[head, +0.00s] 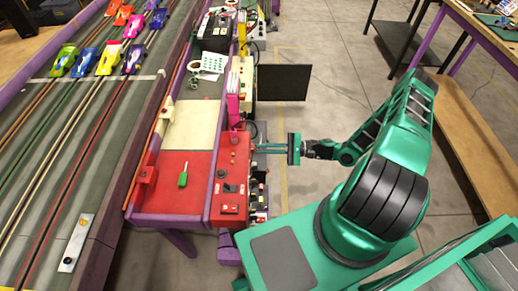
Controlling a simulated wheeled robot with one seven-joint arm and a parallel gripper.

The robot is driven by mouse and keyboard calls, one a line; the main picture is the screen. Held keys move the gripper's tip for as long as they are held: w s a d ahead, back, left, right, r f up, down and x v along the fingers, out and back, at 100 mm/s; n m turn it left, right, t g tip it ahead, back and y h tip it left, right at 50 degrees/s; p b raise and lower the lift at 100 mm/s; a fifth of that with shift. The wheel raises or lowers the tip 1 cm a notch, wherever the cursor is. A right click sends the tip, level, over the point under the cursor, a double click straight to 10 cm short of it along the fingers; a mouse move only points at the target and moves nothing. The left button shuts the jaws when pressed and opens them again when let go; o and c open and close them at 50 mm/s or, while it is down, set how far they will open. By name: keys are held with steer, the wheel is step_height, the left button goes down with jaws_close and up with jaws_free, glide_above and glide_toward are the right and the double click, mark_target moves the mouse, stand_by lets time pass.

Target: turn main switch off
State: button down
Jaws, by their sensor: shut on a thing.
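A red control box (230,170) stands at the right end of the red and white panel beside the track. Its top carries a black switch (229,188) and a switch plate with red rockers (229,208). My gripper (256,148) reaches in from the right, with its two thin green fingers level against the box's far right side. The fingers are shut on a small part there, which appears to be the main switch. The part is hidden between the fingertips, and I cannot tell its on or off position.
Dark boxes and cables (258,190) crowd the box's right side. A black panel (284,82) stands beyond my gripper. A green-handled tool (183,178) lies on the red surface. Several toy cars stand on the track at upper left.

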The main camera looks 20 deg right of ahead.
steer(key=shift+w+d+r+n, duration=0.1)
steer(key=shift+w+d+n, duration=0.1)
steer(key=shift+w+n, duration=0.1)
steer(key=c, duration=1.9)
jaws_free()
steer(key=shift+o, duration=0.2)
steer(key=shift+s+a, duration=0.1)
steer(key=shift+s, duration=0.1)
steer(key=v, duration=1.1)
steer(key=shift+a, duration=0.1)
